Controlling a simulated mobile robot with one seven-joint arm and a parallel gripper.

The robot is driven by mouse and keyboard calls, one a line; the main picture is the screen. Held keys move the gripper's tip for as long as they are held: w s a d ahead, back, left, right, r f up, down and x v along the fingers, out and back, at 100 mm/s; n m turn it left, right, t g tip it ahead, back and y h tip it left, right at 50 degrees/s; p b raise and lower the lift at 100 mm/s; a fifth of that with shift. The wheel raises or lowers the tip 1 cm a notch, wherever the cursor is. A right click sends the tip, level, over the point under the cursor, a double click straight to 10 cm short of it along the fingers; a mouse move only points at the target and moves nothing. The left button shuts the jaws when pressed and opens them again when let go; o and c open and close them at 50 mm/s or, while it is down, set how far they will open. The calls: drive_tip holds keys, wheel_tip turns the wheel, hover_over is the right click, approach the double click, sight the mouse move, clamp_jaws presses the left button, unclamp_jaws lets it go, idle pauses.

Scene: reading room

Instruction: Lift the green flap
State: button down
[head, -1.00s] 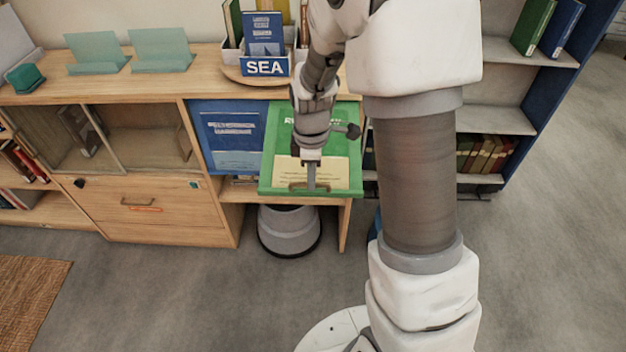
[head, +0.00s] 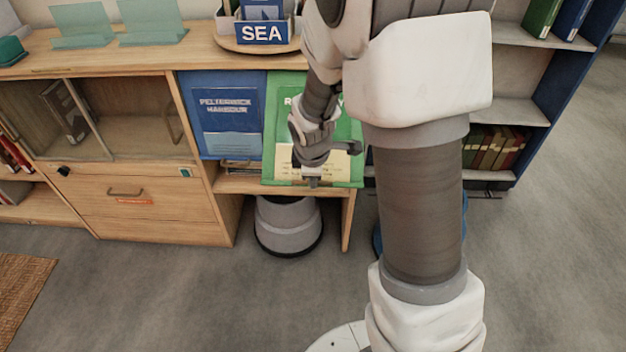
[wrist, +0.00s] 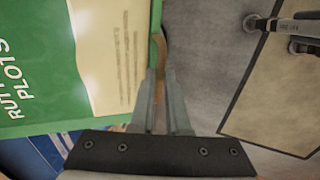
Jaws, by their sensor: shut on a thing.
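The green flap (head: 275,135) hangs at the front of the right bay, beside a blue flap. It has white lettering and a cream panel (head: 335,163); its lower edge sits further down in the picture than the blue flap's. In the wrist view the flap (wrist: 30,65) fills the left side, with "PLOTS" legible. A brass-coloured handle (wrist: 161,65) runs along its edge. My gripper (wrist: 165,95) is shut on this handle; in the head view my gripper (head: 312,181) is at the flap's lower edge and hides the handle.
The blue flap (head: 225,115) is directly left. A grey bin (head: 288,225) stands on the floor beneath. A drawer cabinet (head: 140,205) is at left, a bookshelf (head: 510,110) at right. The "SEA" box (head: 262,32) stands on top. Floor in front is open.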

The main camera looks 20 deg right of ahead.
drive_tip(key=shift+f, duration=0.85)
drive_tip(key=c, duration=0.9)
unclamp_jaws()
drive_tip(key=shift+w+r, duration=0.1)
drive_tip(key=shift+r, duration=0.1)
